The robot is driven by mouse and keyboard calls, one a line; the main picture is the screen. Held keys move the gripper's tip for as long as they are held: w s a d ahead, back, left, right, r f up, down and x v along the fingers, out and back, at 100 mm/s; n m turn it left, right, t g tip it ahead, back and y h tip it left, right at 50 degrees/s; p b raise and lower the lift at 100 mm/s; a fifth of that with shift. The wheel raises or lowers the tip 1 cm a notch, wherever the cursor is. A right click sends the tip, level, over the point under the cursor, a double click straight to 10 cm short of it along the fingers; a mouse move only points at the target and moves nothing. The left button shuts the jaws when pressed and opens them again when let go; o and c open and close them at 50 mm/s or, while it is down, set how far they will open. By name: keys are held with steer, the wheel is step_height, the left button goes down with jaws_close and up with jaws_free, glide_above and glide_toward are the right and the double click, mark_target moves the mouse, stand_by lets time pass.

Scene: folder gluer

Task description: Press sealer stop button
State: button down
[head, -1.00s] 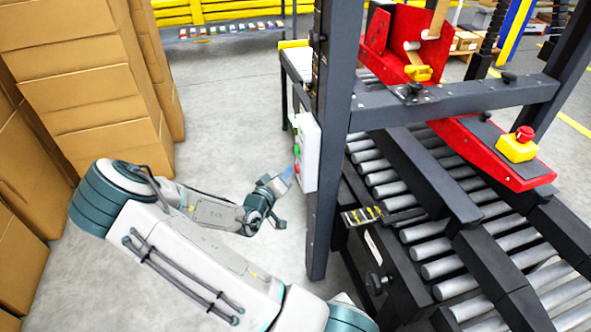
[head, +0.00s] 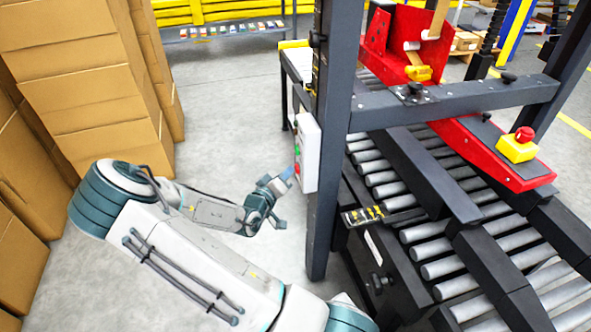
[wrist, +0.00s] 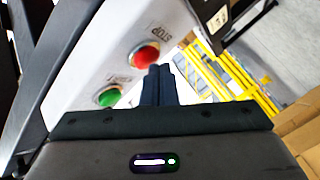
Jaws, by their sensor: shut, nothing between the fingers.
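The sealer's white control box (head: 309,152) is fixed to a dark upright post. In the wrist view the box (wrist: 95,55) carries a red button (wrist: 146,55) beside the word STOP and a green button (wrist: 109,96) below left of it. My gripper (head: 287,174) is at the box's button face in the head view. In the wrist view my gripper (wrist: 158,70) is shut and empty, its fingertips close beside the red button's lower right edge. I cannot tell whether they touch it. In the head view the red button is small and partly hidden by the fingertips.
The sealer's roller conveyor (head: 430,250) and frame stand right of the post. A separate red mushroom button on a yellow base (head: 518,146) sits on the sealer's red arm. Stacked cardboard boxes (head: 90,80) stand at left. Clear floor (head: 225,110) lies between.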

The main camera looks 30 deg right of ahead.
steer(key=shift+w+a, duration=0.15)
steer(key=shift+a, duration=0.35)
steer(key=shift+a, duration=0.1)
steer(key=a, duration=0.2)
steer(key=w+a+p, duration=0.1)
steer(key=a, duration=0.2)
steer(key=shift+w+a+p, duration=0.3)
steer(key=shift+w, duration=0.05)
stand_by(0.6)
